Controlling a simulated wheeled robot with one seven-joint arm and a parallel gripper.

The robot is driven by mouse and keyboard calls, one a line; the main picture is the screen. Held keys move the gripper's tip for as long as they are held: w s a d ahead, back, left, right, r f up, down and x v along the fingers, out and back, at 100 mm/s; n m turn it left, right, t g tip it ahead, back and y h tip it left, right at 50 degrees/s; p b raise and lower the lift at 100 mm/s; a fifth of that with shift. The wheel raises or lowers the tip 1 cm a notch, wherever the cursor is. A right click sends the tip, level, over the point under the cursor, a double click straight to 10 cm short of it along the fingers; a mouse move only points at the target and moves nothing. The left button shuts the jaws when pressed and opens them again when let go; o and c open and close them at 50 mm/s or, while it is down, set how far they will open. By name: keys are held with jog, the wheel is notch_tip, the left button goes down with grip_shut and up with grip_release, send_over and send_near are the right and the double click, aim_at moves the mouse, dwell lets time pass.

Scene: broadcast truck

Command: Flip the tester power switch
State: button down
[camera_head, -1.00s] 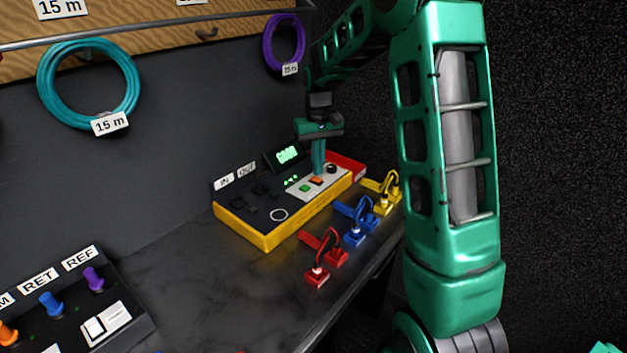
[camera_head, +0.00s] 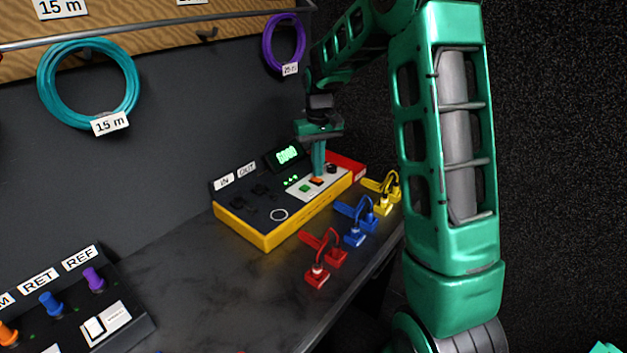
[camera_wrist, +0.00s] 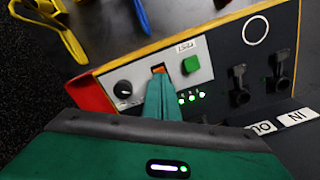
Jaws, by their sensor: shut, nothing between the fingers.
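The tester (camera_head: 245,227) is a yellow-edged box with a dark top, standing on the dark bench against the wall. Its white panel (camera_wrist: 197,73) carries an orange rocker switch (camera_wrist: 158,69), a green button (camera_wrist: 191,65) and a black knob (camera_wrist: 123,88). The orange switch (camera_head: 317,180) also shows in the head view. My gripper (camera_head: 318,174) is shut and empty, pointing down at the orange switch. In the wrist view its fingertips (camera_wrist: 160,78) are at the switch's near edge and hide part of it. Whether they touch it is unclear. The tester's display and green lights are lit.
Red (camera_head: 327,260), blue (camera_head: 355,225) and yellow (camera_head: 385,195) patch leads lie along the bench in front of the tester. A plug panel (camera_head: 75,305) stands at lower left. Bare bench (camera_head: 190,260) lies between. Coiled cables hang on the wall.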

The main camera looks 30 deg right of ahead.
aim_at(319, 180)
jog(key=shift+f, duration=0.65)
dwell(0.4)
notch_tip(319, 180, up, 7)
dwell(1.0)
dwell(0.4)
jog(key=s+d+r+m, duration=0.1)
jog(key=s+d+r, duration=0.1)
jog(key=s, duration=0.8)
jog(key=s+d+r+m, duration=0.1)
jog(key=s+r+m, duration=0.1)
jog(key=s, duration=0.9)
jog(key=s+a+f+m, duration=0.1)
jog(key=s+f, duration=0.1)
jog(key=s, duration=0.7)
jog(key=s+a+f, duration=0.1)
jog(key=s+f, duration=0.1)
jog(key=s, duration=0.6)
jog(key=shift+s+f+m, duration=0.15)
jog(key=shift+s+m, duration=0.25)
